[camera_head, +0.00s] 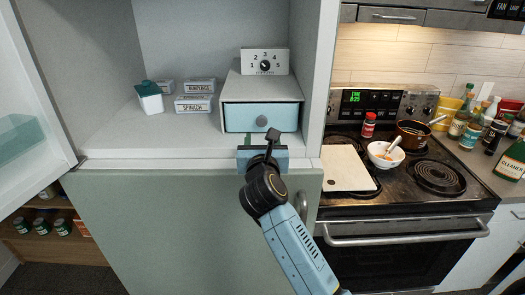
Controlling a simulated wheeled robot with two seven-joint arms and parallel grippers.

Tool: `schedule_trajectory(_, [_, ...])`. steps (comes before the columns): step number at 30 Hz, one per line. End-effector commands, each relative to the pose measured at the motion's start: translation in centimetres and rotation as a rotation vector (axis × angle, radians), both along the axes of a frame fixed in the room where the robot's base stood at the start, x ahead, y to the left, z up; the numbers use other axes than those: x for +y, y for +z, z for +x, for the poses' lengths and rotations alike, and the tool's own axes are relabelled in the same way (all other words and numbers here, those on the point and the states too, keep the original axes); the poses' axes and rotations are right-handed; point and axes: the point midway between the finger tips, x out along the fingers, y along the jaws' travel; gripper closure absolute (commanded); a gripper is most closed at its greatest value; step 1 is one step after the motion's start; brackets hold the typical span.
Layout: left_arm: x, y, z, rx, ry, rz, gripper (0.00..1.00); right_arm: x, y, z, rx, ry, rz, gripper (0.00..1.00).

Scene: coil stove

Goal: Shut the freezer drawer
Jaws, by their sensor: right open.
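The freezer drawer (245,118) has a pale blue front with a round grey knob (262,121). It sits in a grey box inside the open freezer compartment. Its front looks close to flush with the box, but I cannot tell whether a small gap is left. My right gripper (270,137) is open and empty, just in front of the drawer's lower part and below the knob. I cannot tell whether it touches the drawer. My left gripper is not in view.
A dial (265,62) stands on the box. Food cartons (194,104) and a teal-lidded tub (149,98) stand left of it. The freezer door (30,110) is open at left. The stove (440,205) at right bears a cutting board (345,170), bowl (378,150) and pan.

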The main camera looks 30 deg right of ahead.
Motion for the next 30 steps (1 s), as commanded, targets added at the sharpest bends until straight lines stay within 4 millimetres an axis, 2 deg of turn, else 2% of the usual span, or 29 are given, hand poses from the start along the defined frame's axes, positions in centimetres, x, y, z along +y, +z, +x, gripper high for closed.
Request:
schedule_trajectory(3, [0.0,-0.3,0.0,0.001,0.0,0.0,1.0,0.9,-0.1,-1.9,0.001,0.0,0.004,0.48])
schedule_trajectory(9, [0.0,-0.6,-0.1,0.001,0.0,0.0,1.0,1.7,-0.1,-3.7,-0.001,0.001,0.002,0.48])
schedule_trajectory(26, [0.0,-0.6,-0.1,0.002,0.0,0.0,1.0,1.9,0.0,-4.0,-0.001,0.0,0.0,0.48])
schedule_trajectory(30, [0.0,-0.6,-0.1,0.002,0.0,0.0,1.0,1.8,0.8,-4.5,-0.034,0.004,-0.085,0.48])
